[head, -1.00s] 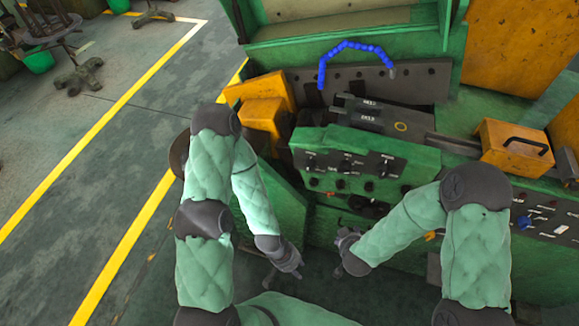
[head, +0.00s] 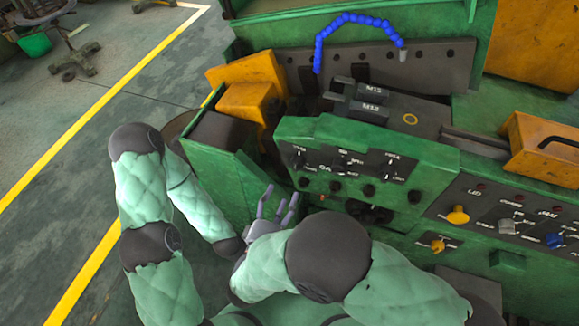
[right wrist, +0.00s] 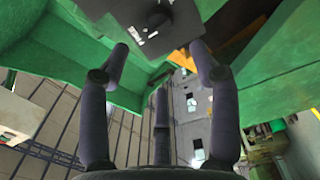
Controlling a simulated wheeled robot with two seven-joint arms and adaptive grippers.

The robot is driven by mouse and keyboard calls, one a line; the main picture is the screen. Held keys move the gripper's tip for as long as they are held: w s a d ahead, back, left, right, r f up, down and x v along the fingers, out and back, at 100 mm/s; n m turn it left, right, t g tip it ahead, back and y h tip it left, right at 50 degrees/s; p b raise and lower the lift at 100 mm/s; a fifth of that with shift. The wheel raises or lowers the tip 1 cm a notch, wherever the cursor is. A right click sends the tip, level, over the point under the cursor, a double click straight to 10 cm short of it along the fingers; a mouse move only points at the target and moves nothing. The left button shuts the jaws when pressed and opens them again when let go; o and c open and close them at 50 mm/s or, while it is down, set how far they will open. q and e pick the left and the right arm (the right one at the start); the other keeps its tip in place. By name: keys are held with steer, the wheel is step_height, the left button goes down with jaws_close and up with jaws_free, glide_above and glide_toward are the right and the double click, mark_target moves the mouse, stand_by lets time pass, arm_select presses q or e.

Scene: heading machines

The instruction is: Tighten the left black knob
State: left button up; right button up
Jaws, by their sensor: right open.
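The green control panel (head: 425,165) shows black plates with switch knobs, the leftmost black knob (head: 299,158) among them. Below runs a row of small round knobs, the leftmost being a dark one (head: 304,182). My right gripper (head: 279,200) is open and empty, its fingers pointing up, left of and below the panel, apart from it. In the right wrist view its spread fingers (right wrist: 163,65) frame empty space, with a black knob (right wrist: 157,18) on a dark plate beyond them at the top. My left gripper is hidden behind my right arm.
A yellow block (head: 245,100) and an open green box (head: 220,150) stand left of the panel. A blue hose (head: 350,18) arches behind. At right are an orange box (head: 540,145) and a lower panel with a yellow button (head: 458,215).

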mark_target(295, 169)
steer(key=b+x, duration=0.1)
steer(key=x, duration=0.9)
steer(key=shift+w+d+b, duration=0.1)
steer(key=shift+w+b, duration=0.1)
steer(key=shift+b, duration=0.1)
steer(key=shift+f, duration=0.1)
steer(key=c, duration=1.1)
